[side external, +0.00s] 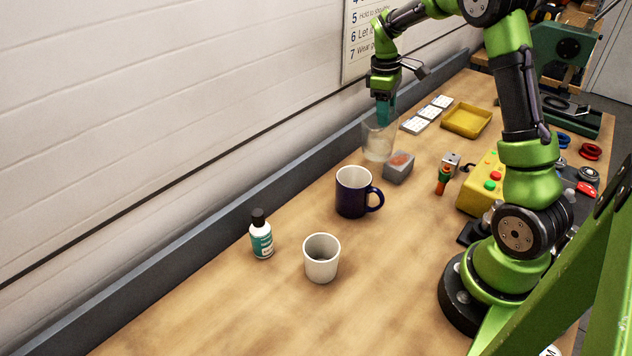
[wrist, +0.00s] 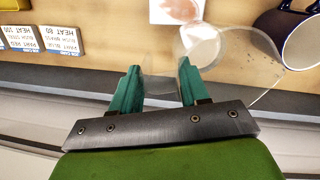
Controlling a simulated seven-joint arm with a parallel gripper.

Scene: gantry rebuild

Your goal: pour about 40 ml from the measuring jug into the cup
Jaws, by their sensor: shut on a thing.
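The clear measuring jug (side external: 378,143) is in my gripper (side external: 383,112), which is shut on its upper part. The jug looks about upright in the side view; I cannot tell whether its base touches the bench or how much liquid it holds. In the wrist view the jug (wrist: 201,45) is a faint transparent outline by the right fingertip of my gripper (wrist: 158,72). A white cup (side external: 321,262) stands upright on the bench, nearer the side camera and apart from the jug. Its inside looks grey and shadowed.
A dark blue mug (side external: 352,197) stands between jug and white cup. A small bottle (side external: 261,240) stands left of the cup. A yellow tray (side external: 467,120) and labelled cards (side external: 415,125) lie behind.

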